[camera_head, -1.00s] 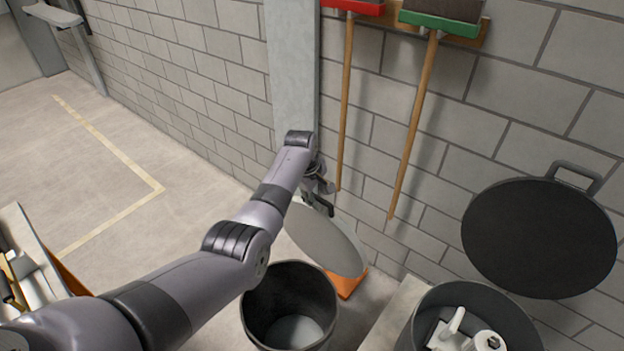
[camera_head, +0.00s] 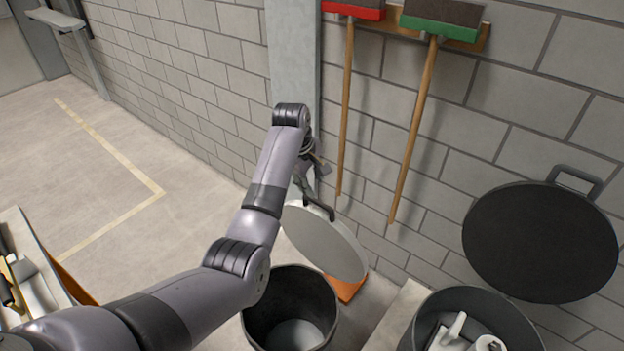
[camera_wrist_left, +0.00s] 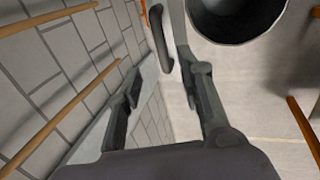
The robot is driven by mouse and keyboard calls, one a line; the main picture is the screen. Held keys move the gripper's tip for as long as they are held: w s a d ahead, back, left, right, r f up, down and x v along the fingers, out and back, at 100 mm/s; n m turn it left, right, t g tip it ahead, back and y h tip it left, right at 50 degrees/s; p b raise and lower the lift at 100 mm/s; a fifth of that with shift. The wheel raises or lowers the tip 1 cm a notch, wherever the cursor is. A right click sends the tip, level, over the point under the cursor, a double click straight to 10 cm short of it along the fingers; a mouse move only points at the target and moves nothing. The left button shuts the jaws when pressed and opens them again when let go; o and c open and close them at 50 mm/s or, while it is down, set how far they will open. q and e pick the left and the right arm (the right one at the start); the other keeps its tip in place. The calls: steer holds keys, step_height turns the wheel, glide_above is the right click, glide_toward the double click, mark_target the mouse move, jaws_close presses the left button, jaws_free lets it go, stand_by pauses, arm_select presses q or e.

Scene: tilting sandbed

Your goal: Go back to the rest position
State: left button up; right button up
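My left gripper (camera_head: 312,178) is in front of the grey pillar, just above the handle (camera_head: 319,207) of a round light grey lid (camera_head: 325,245). The lid stands tilted behind the left dark bin (camera_head: 290,308), which is uncovered with a pale bottom. In the left wrist view the two fingers (camera_wrist_left: 156,65) are spread with nothing between them. The dark handle (camera_wrist_left: 159,40) shows just beyond the fingertips, apart from them. My right gripper is in neither view.
A second bin (camera_head: 470,300) at right holds white items, with its black lid (camera_head: 540,242) raised against the wall. A red broom (camera_head: 348,100) and a green broom (camera_head: 415,130) hang close to the gripper. Open floor (camera_head: 80,160) lies to the left.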

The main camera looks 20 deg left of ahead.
arm_select(q)
steer(key=s+a+f+m+b, duration=0.1)
steer(key=s+f+m, duration=0.2)
steer(key=s+f, duration=0.7)
steer(key=s+f+m+g+y+b, duration=0.1)
steer(key=s+f+m, duration=0.15)
steer(key=f, duration=1.35)
steer(key=s+a+f+m, duration=0.1)
steer(key=s+f+m, duration=0.1)
steer(key=s+f, duration=0.75)
steer(key=s+f+m, duration=0.3)
steer(key=s+f, duration=0.4)
steer(key=s, duration=0.5)
steer(key=s+f+m+b, duration=0.1)
steer(key=s+f+m, duration=0.2)
steer(key=s+f, duration=0.4)
steer(key=s+f+m+g+b, duration=0.1)
steer(key=s+f+m, duration=0.2)
steer(key=s, duration=1.6)
step_height(320, 180, down, 4)
steer(key=shift+r, duration=0.1)
steer(key=shift+d, duration=0.1)
